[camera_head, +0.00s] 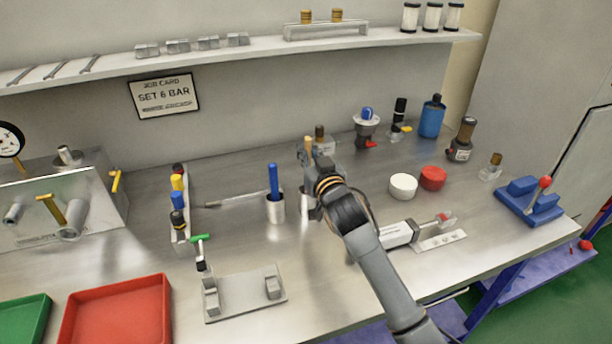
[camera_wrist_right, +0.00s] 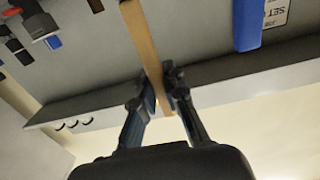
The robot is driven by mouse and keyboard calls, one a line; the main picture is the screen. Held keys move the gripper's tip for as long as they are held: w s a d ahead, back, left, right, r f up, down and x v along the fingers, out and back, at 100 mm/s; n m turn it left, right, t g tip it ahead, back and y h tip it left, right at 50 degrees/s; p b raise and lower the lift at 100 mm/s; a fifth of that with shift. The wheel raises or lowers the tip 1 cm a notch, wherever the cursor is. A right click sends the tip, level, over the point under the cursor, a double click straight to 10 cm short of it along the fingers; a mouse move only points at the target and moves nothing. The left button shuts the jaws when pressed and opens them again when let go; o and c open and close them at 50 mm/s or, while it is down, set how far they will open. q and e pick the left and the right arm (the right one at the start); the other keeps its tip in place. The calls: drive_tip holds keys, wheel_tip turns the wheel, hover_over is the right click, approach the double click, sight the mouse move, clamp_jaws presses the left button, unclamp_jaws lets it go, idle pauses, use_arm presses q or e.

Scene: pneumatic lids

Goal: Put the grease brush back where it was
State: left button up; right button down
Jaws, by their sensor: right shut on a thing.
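The grease brush shows as a light wooden handle (camera_head: 308,143) standing about upright at mid-bench. My right gripper (camera_head: 318,170) is shut on this handle. In the right wrist view the wooden handle (camera_wrist_right: 146,45) runs between the two fingertips (camera_wrist_right: 158,92). The brush's lower end is hidden by my gripper and arm in the head view. A pale metal cup (camera_head: 305,207) shows partly just below the gripper; I cannot tell whether the brush is inside it. My left gripper is in neither view.
A metal cup (camera_head: 276,208) with a blue-handled tool (camera_head: 273,179) stands just left of the gripper. A pneumatic cylinder (camera_head: 396,234) lies right of my forearm. White (camera_head: 403,186) and red (camera_head: 433,178) lids lie further right. A grey fixture (camera_head: 243,294) sits at the front.

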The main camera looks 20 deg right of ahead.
drive_tip(key=shift+s+f, duration=0.1)
drive_tip(key=shift+f, duration=0.8)
drive_tip(key=f, duration=0.2)
drive_tip(key=shift+w+f, duration=0.25)
drive_tip(key=shift+f, duration=0.55)
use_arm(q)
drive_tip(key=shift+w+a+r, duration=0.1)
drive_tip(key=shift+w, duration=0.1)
use_arm(e)
drive_tip(key=shift+f, duration=0.1)
drive_tip(key=c, duration=1.4)
unclamp_jaws()
drive_tip(key=shift+c, duration=0.2)
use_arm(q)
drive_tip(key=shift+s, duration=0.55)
use_arm(e)
drive_tip(key=shift+o, duration=0.2)
